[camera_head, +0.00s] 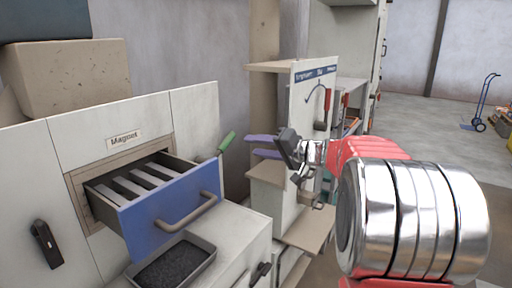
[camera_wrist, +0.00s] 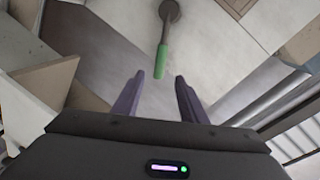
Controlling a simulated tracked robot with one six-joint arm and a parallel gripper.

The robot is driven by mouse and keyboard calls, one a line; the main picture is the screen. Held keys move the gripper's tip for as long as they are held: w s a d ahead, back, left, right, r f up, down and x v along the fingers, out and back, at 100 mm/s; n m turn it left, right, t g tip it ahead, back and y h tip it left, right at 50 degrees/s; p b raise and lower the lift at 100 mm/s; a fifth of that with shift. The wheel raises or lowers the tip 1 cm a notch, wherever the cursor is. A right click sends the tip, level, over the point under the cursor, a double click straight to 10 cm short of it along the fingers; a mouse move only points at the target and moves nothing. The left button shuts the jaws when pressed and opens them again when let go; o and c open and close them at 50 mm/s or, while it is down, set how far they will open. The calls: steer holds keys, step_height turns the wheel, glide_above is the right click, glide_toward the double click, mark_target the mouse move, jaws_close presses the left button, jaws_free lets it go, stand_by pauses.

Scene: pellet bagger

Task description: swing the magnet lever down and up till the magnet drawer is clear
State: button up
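The magnet drawer (camera_head: 165,206) has a blue front and is pulled out of the cabinet under the "Magnet" label. Pale bars lie across inside it. The magnet lever (camera_head: 226,143) has a green handle and points up and right from the cabinet, right of the drawer. In the wrist view the lever's green grip (camera_wrist: 161,62) lies ahead of my gripper, roughly in line with the gap between the fingers. My gripper (camera_head: 262,147) has two purple fingers, held apart and empty, to the right of the lever. In the wrist view the open fingers (camera_wrist: 157,98) show nothing between them.
A tray of dark grains (camera_head: 172,266) sits below the drawer. A black handle (camera_head: 46,244) is on the cabinet's left panel. A cardboard box (camera_head: 72,77) rests on top at left.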

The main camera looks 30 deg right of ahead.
steer(key=shift+c, duration=0.5)
steer(key=shift+a+r+h, duration=0.1)
steer(key=shift+r+h, duration=0.2)
steer(key=shift+r, duration=0.05)
steer(key=c, duration=0.3)
steer(key=r+h, duration=0.1)
steer(key=a+r+t+h, duration=0.1)
steer(key=r, duration=0.1)
steer(key=r+t+h, duration=0.1)
steer(key=r+h, duration=0.1)
steer(key=shift+s+a, duration=0.2)
steer(key=shift+a, duration=0.1)
jaws_close()
steer(key=s+a+f+n+g, duration=0.2)
steer(key=s+a+f, duration=0.4)
steer(key=s, duration=0.5)
steer(key=s+a+f+n+g+h, duration=0.1)
steer(key=s+a+f+n+g, duration=0.2)
steer(key=s+a+f+g, duration=0.2)
steer(key=s+a+f+n+g+h, duration=0.1)
steer(key=s+a+f+g, duration=0.3)
steer(key=s, duration=1.5)
steer(key=a+f+n, duration=0.1)
steer(key=a+f, duration=0.3)
steer(key=f, duration=0.2)
steer(key=shift+s+f, duration=0.2)
steer(key=shift+f, duration=0.05)
